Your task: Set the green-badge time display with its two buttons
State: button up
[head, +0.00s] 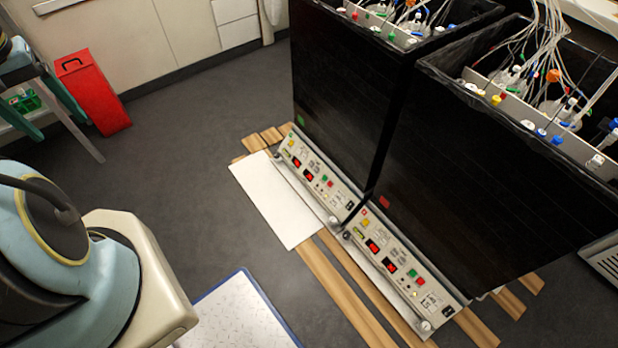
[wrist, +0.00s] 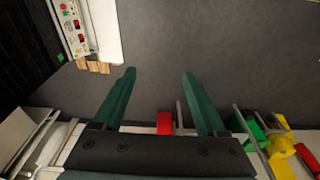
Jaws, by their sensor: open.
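The green badge (head: 301,119) is on the black housing of the farther shaker, above its left end of the control panel (head: 318,172). That panel has two small red-lit displays (head: 303,170) and several coloured buttons; which display is time, and its digits, are too small to tell. In the wrist view the panel (wrist: 76,32) shows at the upper left, with the green badge (wrist: 60,57) beside it. My gripper (wrist: 158,73) is open and empty, its two dark green fingers over bare floor, apart from the panel. The head view does not show my gripper.
A second shaker with a red badge (head: 384,202) and a similar panel (head: 402,272) stands nearer. Wooden slats (head: 345,295) and a white board (head: 277,203) lie before the shakers. A red box (head: 92,95) stands at the back left. Grey floor (head: 205,170) is clear between.

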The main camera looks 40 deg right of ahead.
grip_shut()
dwell(0.4)
dwell(0.9)
